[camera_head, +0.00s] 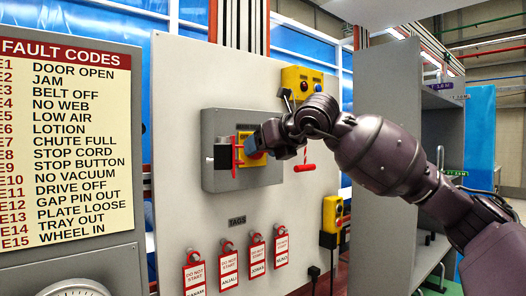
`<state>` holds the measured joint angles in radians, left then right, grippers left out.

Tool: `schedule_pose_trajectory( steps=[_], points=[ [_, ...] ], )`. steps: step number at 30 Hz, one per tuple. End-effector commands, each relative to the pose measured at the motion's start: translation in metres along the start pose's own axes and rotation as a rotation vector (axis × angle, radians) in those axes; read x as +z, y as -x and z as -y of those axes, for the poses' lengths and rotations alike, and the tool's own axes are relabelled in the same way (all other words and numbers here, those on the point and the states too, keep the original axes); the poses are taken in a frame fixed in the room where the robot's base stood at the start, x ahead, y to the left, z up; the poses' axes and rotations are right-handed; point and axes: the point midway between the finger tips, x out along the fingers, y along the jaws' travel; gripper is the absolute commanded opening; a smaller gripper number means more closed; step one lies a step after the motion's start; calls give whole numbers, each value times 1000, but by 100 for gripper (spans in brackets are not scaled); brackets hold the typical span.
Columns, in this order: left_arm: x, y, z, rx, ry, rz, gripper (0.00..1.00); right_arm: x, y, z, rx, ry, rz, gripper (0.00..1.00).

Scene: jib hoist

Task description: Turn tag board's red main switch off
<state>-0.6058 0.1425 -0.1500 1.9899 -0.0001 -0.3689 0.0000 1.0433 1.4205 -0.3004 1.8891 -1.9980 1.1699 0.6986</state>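The tag board (200,80) is a pale upright panel in the middle of the head view. A grey switch box (212,182) is mounted on it, with a yellow plate (243,161) on its front. A bit of red, apparently the main switch, shows at the plate beside my fingers; its handle angle is mostly hidden. My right gripper (255,146) comes in from the right, with its blue-tipped fingers at the yellow plate. I cannot tell whether they touch or grip the switch. My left gripper is not in view.
Several red-and-white "do not start" tags (229,266) hang below the box. A yellow control box (300,82) is above right, with a red pull handle (304,167) hanging below it. A fault-code sign (68,140) stands at left, grey shelving (440,150) at right.

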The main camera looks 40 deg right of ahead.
Motion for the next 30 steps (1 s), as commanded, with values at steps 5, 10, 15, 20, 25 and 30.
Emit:
schedule_pose_trajectory(
  steps=[5, 10, 15, 20, 25, 30],
  points=[
    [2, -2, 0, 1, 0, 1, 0, -2, -1, -1, -22, 55, -4, 40],
    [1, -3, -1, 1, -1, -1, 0, -2, -1, -1, -32, 80, -4, 40],
    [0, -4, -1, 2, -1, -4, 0, -2, -1, -1, -34, 86, -4, 40],
    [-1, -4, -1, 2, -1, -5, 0, -2, -1, -1, -34, 86, -4, 40],
    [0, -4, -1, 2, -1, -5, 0, -2, -1, -1, -34, 85, -4, 76],
    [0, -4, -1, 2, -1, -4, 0, -1, 0, -1, -34, 84, -2, 89]
  ],
)
